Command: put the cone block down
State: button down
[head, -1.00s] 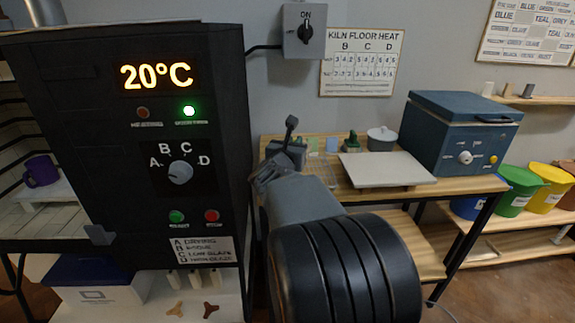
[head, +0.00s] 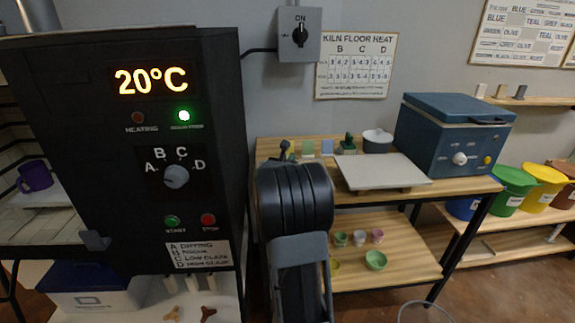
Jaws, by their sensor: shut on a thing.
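My arm stands in front of the left end of the wooden table (head: 447,188), and its thick dark link hides what lies behind it. My gripper's jaws are hidden behind this link. A small dark knobbed part (head: 284,148) shows just above the link, at the table's back left; I cannot tell whether it belongs to my gripper or to something else. I cannot make out the cone block in the head view.
A pale board (head: 383,171) lies on the table, with a lidded grey pot (head: 377,140) behind it and a blue kiln (head: 452,137) to its right. The black kiln (head: 120,200) stands close on the left. Small bowls (head: 375,260) sit on the lower shelf.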

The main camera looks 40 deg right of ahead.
jog(key=shift+f, duration=0.7)
jog(key=shift+f+b, duration=0.15)
jog(key=shift+b, duration=0.15)
jog(key=c, duration=1.1)
grip_release()
jog(key=shift+o, duration=0.2)
